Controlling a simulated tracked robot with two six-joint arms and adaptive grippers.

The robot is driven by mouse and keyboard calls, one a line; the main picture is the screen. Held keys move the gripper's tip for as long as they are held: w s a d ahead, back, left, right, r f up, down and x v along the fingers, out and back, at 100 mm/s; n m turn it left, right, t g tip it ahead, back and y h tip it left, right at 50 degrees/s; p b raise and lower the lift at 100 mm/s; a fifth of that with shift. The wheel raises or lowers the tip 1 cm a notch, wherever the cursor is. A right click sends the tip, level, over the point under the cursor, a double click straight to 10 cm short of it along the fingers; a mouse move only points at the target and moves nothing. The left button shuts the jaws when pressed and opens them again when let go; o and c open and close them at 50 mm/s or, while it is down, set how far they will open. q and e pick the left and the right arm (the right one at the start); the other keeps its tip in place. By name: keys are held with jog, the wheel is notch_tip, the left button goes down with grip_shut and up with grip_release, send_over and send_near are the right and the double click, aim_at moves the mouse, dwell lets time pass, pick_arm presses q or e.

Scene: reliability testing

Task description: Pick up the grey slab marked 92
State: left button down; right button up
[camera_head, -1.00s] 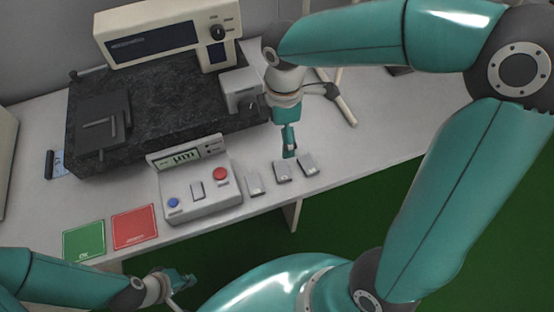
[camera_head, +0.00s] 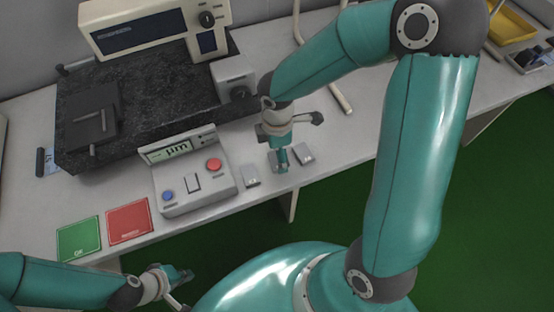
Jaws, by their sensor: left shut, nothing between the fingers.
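Three small grey slabs lie in a row on the white table near its front edge: a left one (camera_head: 251,176), a middle one (camera_head: 279,168) and a right one (camera_head: 304,154). Their markings are too small to read, so I cannot tell which is 92. My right gripper (camera_head: 279,160) points down at the middle slab and partly covers it. I cannot tell whether its fingers are around the slab or just above it, or whether they are open. My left gripper (camera_head: 182,275) is shut and empty, low in front of the table.
A control box (camera_head: 210,195) with a red and a blue button stands left of the slabs. Green (camera_head: 79,239) and red (camera_head: 129,222) mats lie farther left. A black stone plate (camera_head: 150,130) with a measuring device is behind. A yellow tray (camera_head: 508,22) is at far right.

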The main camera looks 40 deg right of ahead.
aim_at(272, 157)
notch_tip(272, 157, down, 3)
jog(key=shift+f, duration=0.2)
jog(key=shift+c, duration=0.2)
jog(key=c, duration=1.3)
jog(key=shift+o, duration=0.2)
jog(key=shift+r, duration=0.1)
